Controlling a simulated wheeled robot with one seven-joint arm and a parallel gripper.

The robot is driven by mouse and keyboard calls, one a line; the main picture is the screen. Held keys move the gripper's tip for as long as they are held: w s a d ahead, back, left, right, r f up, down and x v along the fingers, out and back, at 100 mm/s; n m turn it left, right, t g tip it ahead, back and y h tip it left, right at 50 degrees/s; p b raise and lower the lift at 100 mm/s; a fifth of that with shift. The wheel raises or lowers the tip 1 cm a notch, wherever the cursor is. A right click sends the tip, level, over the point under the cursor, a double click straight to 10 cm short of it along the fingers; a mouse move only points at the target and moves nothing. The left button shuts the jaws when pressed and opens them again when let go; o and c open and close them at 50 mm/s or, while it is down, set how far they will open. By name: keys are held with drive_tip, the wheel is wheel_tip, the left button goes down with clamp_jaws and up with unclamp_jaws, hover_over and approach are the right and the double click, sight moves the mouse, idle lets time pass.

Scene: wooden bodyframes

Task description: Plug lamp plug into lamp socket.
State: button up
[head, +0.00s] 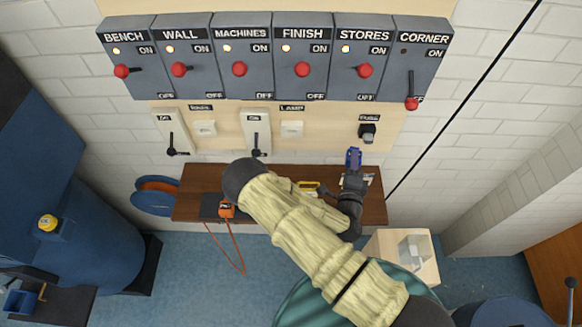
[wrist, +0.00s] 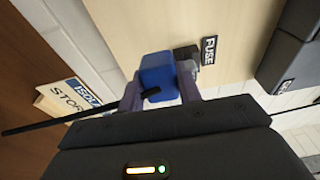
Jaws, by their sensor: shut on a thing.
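The lamp socket (head: 291,129) is a pale plate on the wall board under the LAMP label, with nothing in it. My gripper (head: 354,168) is shut on a blue block (head: 353,157), right of that socket and below the fuse holder (head: 367,131). In the wrist view the blue block (wrist: 158,75) sits between my fingers. The dark fuse holder (wrist: 187,54) shows just behind it, by the FUSE label; whether they touch is unclear. An orange-and-black piece (head: 226,209) with an orange cord lies on the shelf; I cannot tell whether it is the lamp plug.
A row of isolator boxes (head: 240,58) runs above; the CORNER lever is down, the others higher. The wooden shelf (head: 190,184) below holds a yellow item (head: 308,186). A dark cable hangs at right.

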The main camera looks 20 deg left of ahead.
drive_tip(key=s+a+r+n+y, duration=0.1)
drive_tip(key=s+a, duration=0.3)
drive_tip(key=a, duration=0.4)
drive_tip(key=s+a+r+n+y, duration=0.1)
drive_tip(key=s+a+r+y, duration=0.1)
drive_tip(key=s+a, duration=0.3)
drive_tip(key=a+r, duration=0.1)
drive_tip(key=a, duration=0.2)
drive_tip(key=shift+a+r+g, duration=0.2)
drive_tip(key=shift+a+g, duration=0.1)
drive_tip(key=shift+g, duration=0.1)
drive_tip(key=shift+p+x, duration=0.7)
drive_tip(key=shift+x, duration=2.15)
drive_tip(key=shift+p, duration=0.75)
drive_tip(key=shift+p+x, duration=0.3)
drive_tip(key=shift+x, duration=1.2)
drive_tip(key=o, duration=1.2)
drive_tip(key=shift+c, duration=0.2)
